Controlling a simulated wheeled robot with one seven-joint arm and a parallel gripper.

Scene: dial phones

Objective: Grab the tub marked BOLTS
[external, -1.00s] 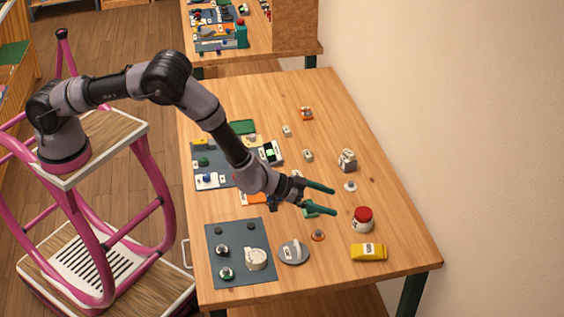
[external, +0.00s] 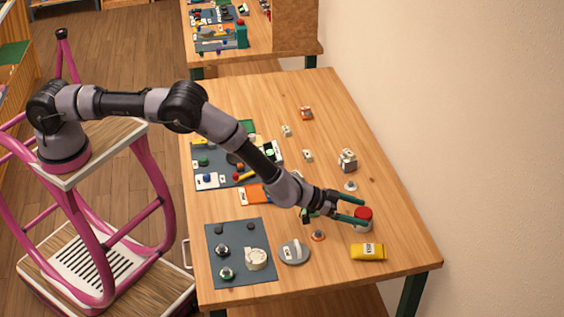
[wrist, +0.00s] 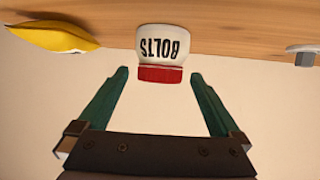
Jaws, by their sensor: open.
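The tub marked BOLTS (wrist: 162,45) is white with a red lid, and its label appears upside down in the wrist view. In the external view the tub (external: 366,224) stands upright near the table's right side, partly hidden by a finger. My gripper (wrist: 160,77) is open with two green fingers. In the wrist view the tub lies just ahead of the fingertips, centred on the gap, and nothing is between the fingers. In the external view my gripper (external: 365,211) reaches the tub's near side at lid height; I cannot tell whether it touches.
A yellow bag (external: 368,252) lies just in front of the tub and also shows in the wrist view (wrist: 52,36). A small grey-and-white thing (external: 351,186) is behind it. A grey dial (external: 293,251) and an orange-based knob (external: 318,235) stand to its left. The wall is to the right.

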